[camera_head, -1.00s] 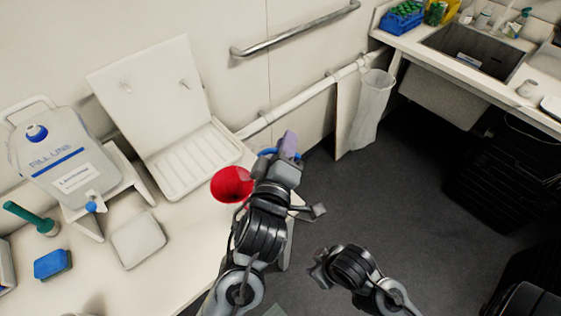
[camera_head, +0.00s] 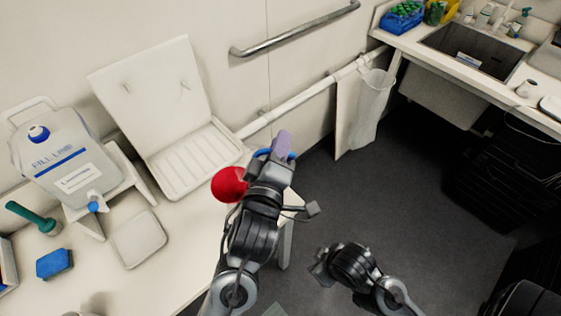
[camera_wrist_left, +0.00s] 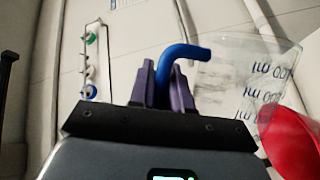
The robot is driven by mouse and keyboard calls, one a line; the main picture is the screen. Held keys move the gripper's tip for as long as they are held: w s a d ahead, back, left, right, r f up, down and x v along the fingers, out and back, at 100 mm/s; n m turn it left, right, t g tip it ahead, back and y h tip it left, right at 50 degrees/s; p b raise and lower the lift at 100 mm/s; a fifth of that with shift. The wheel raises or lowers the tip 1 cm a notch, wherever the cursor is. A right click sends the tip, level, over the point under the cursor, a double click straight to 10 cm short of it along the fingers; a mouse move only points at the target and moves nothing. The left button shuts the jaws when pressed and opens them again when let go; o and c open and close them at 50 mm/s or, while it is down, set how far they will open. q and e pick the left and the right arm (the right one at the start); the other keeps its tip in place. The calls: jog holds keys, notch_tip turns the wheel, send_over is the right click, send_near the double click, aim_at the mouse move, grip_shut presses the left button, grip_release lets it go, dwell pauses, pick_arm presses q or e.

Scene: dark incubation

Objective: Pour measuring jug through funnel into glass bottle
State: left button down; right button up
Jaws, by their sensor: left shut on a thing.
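My left gripper (camera_head: 281,146) has purple fingers, which in the left wrist view (camera_wrist_left: 162,76) close around the blue handle (camera_wrist_left: 184,52) of the measuring jug. The jug (camera_wrist_left: 236,80) is clear with blue volume markings and looks tilted in that view. In the head view only bits of blue show beside my fingers; the rest of the jug is hidden. The red funnel (camera_head: 228,184) is just left of my left wrist, and it also shows at the right edge of the wrist view (camera_wrist_left: 291,142). The glass bottle cannot be made out. My right gripper (camera_head: 319,268) is low over the floor; its jaws are unclear.
A white container with a blue cap (camera_head: 60,150) stands at the left on a white stand. A white drying rack (camera_head: 185,165), a white square pad (camera_head: 138,240) and a blue sponge (camera_head: 54,263) are on the bench. Dark floor lies to the right.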

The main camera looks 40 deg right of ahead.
dwell(0.5)
pick_arm(q)
jog(key=shift+a+r, duration=0.1)
jog(key=shift+w+a+r+n+p, duration=0.2)
jog(key=shift+w+a+n+p, duration=0.1)
jog(key=shift+a+n, duration=0.2)
jog(key=shift+a+r, duration=0.1)
jog(key=shift+a, duration=0.05)
dwell(0.6)
jog(key=shift+w+a+r+n+h, duration=0.1)
jog(key=shift+a+r+n+h, duration=0.05)
jog(key=shift+a+n+h, duration=0.15)
jog(key=shift+w+a, duration=0.1)
dwell(0.5)
